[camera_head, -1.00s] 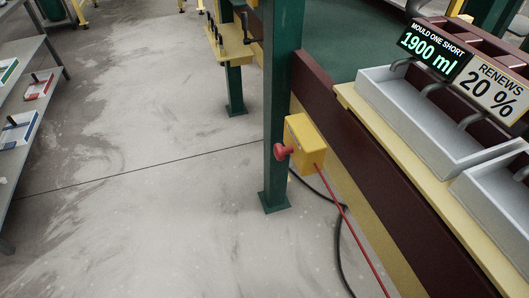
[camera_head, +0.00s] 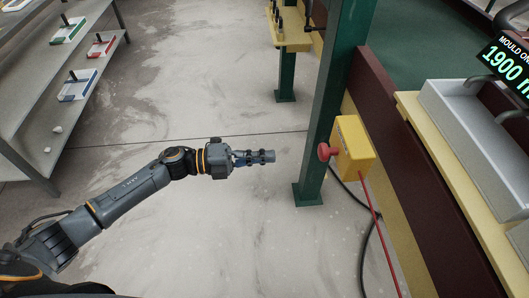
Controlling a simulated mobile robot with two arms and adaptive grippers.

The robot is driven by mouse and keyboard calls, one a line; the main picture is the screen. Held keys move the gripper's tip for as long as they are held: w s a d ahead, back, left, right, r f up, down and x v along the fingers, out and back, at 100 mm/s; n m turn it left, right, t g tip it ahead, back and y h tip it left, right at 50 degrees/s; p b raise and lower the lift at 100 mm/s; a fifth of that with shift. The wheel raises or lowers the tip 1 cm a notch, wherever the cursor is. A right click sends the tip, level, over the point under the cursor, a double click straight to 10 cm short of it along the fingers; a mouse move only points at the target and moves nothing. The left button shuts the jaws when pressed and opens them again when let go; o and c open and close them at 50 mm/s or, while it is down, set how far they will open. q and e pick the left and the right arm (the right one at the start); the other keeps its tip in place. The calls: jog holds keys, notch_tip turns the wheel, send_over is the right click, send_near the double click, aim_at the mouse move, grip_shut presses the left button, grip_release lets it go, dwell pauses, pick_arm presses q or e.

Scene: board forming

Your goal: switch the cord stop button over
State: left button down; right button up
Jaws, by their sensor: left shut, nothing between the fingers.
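The cord stop button (camera_head: 324,152) is a red mushroom knob on the left side of a yellow box (camera_head: 354,149). The box is fixed by a green post (camera_head: 338,92), and a red cord (camera_head: 378,220) runs down from it. My left gripper (camera_head: 272,156) is shut and empty. It points right, toward the red button, with a gap between them in the picture. My right gripper is not in view.
A grey shelf (camera_head: 52,130) with small trays stands at the left. A maroon and yellow bench side (camera_head: 400,150) with a grey trough (camera_head: 470,130) is at the right. A black cable (camera_head: 366,240) lies on the floor. The floor between shelf and post is clear.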

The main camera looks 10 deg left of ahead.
aim_at(319, 151)
pick_arm(q)
jog(key=x, duration=1)
jog(key=shift+w+d+f, duration=0.1)
jog(key=shift+w+d, duration=0.05)
jog(key=shift+d, duration=0.15)
jog(key=shift+x, duration=1.05)
jog(key=shift+a+r, duration=0.1)
jog(key=shift+r, duration=0.15)
